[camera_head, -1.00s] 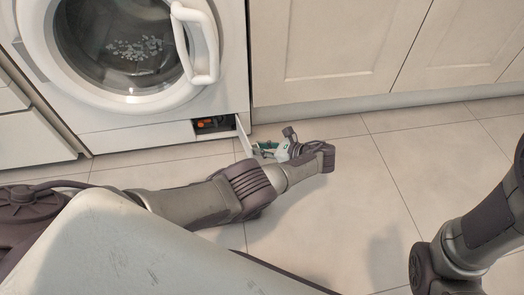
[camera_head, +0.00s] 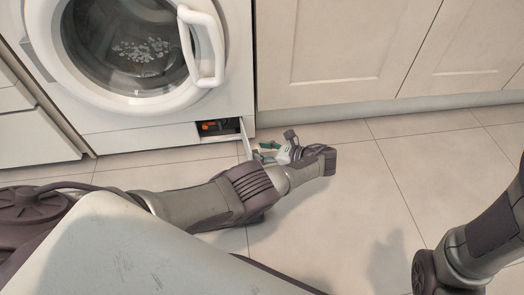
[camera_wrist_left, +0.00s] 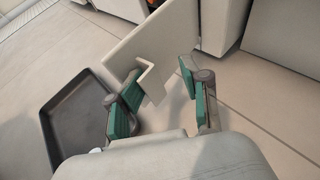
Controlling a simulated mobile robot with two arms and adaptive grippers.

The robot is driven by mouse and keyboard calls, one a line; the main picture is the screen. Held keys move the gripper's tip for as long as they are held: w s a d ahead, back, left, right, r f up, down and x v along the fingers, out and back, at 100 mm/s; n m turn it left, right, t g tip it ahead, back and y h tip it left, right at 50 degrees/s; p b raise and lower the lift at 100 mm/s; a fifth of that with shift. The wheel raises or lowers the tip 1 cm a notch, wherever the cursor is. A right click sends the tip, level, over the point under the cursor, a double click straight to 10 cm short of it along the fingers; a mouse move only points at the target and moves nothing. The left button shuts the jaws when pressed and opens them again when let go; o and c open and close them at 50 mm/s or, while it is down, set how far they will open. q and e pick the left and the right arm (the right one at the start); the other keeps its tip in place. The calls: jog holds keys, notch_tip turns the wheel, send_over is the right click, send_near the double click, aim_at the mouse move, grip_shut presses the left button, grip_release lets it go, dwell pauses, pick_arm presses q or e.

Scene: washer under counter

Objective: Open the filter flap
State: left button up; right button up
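The filter flap (camera_head: 246,138) is a small white panel at the bottom right of the washer front. It stands swung outward, and the dark compartment with an orange part (camera_head: 209,126) inside is exposed. My left gripper (camera_head: 267,152) is low over the floor, just right of the flap. In the left wrist view the flap (camera_wrist_left: 122,48) carries a small angled white tab (camera_wrist_left: 149,80). The green-padded fingers of my left gripper (camera_wrist_left: 163,97) are spread, with the tab between them, nearer the left finger. Contact is unclear. My right gripper is out of view; only its arm shows.
The washer's round door (camera_head: 140,45) is shut above the compartment. White cabinets (camera_head: 345,45) stand to the right. A dark shallow tray (camera_wrist_left: 68,125) lies on the floor in the left wrist view. The tiled floor (camera_head: 350,215) is otherwise clear.

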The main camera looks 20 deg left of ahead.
pick_arm(q)
jog(key=shift+w+d+r, duration=0.1)
jog(key=shift+r, duration=0.2)
notch_tip(320, 180, up, 10)
jog(key=shift+f, duration=0.25)
dwell(0.5)
dwell(0.3)
